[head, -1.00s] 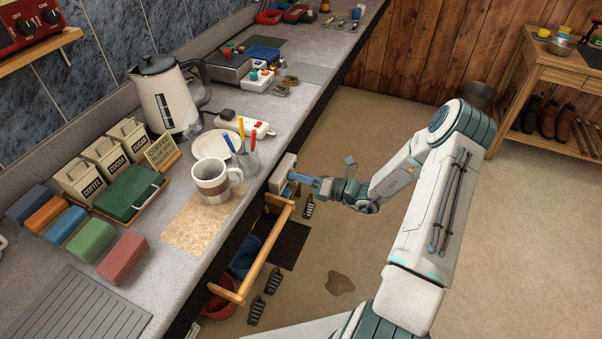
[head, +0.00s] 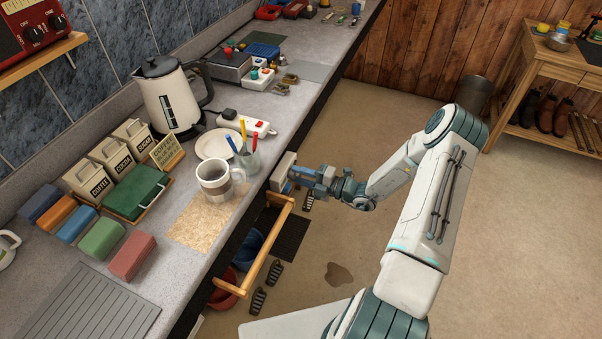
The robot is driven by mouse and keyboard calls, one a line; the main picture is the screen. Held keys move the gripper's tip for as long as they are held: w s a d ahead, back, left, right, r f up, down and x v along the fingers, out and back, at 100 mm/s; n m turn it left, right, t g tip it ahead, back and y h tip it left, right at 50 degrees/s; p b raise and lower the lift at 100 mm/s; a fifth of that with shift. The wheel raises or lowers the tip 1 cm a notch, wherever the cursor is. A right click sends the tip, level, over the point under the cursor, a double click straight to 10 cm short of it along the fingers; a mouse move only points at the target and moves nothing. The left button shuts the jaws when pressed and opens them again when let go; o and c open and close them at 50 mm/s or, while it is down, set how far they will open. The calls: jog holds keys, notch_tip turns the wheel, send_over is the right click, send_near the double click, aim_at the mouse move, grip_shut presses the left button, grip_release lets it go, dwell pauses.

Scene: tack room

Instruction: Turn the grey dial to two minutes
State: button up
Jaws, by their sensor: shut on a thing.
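A small pale box (head: 281,172) is fixed at the front edge of the counter, beyond the mug. My gripper (head: 294,174) reaches it from the right, level, with its blue fingers against the box's front face. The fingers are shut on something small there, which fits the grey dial. The dial itself is hidden behind the fingers, and its marks and setting cannot be read from here.
A wooden rail (head: 262,250) sticks out from the counter front, just nearer than my gripper. A mug (head: 214,184), a glass of pens (head: 247,161) and a white power strip (head: 243,123) stand on the counter close by. The floor to the right is open.

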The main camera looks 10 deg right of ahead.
jog(key=shift+f+m+p, duration=0.1)
jog(key=shift+m+p, duration=0.35)
jog(key=shift+m, duration=1.75)
jog(key=o, duration=1)
jog(key=shift+c, duration=0.2)
jog(key=b+v, duration=0.3)
jog(key=v, duration=1.1)
